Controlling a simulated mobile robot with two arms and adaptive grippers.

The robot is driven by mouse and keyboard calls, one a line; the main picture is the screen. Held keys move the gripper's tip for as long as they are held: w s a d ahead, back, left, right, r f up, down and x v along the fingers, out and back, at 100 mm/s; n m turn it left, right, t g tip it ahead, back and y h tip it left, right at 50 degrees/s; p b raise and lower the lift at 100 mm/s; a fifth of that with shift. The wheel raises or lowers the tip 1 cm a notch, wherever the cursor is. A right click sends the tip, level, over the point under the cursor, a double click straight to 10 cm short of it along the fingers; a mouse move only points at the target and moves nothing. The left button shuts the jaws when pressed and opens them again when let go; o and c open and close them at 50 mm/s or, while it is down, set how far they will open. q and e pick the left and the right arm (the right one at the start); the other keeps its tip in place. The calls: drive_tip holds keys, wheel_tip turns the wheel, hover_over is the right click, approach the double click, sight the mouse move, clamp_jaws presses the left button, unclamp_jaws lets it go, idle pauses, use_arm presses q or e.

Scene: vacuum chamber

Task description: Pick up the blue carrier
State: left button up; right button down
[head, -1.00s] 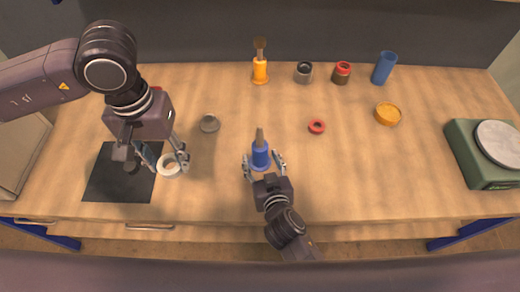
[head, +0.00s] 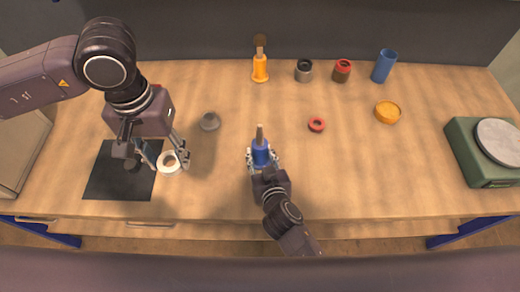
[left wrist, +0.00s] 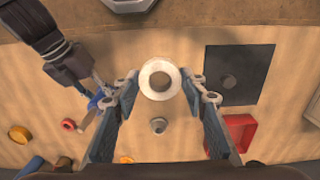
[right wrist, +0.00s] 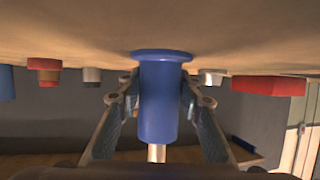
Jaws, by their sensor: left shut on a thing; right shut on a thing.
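The blue carrier (head: 260,150) stands upright near the table's front middle, a metallic stem on top. My right gripper (head: 261,157) is shut on it, one finger on each side. In the right wrist view, where the table is at the top, the blue carrier (right wrist: 159,100) is between the fingers, its wide flange at the table surface. I cannot tell whether it touches the table. My left gripper (head: 165,163) is shut on a white ring (head: 163,169) beside the black mat. The white ring (left wrist: 160,65) also shows between the left fingers in the left wrist view.
A yellow carrier (head: 260,70), two small jars (head: 304,71) (head: 341,71) and a blue cylinder (head: 384,67) stand at the back. A red ring (head: 316,125), yellow disc (head: 388,113) and grey cone (head: 209,121) lie mid-table. A green scale (head: 480,167) is far right.

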drive_tip(key=shift+r, duration=0.1)
drive_tip(key=shift+w+r, duration=0.1)
drive_tip(key=shift+r, duration=0.25)
wheel_tip(320, 180, up, 19)
hover_over(260, 125)
drive_tip(key=shift+r+p, duration=0.2)
drive_tip(key=shift+p, duration=0.25)
drive_tip(key=shift+f+b, duration=5.55)
drive_tip(key=shift+f, duration=3.95)
drive_tip(key=shift+f, duration=0.2)
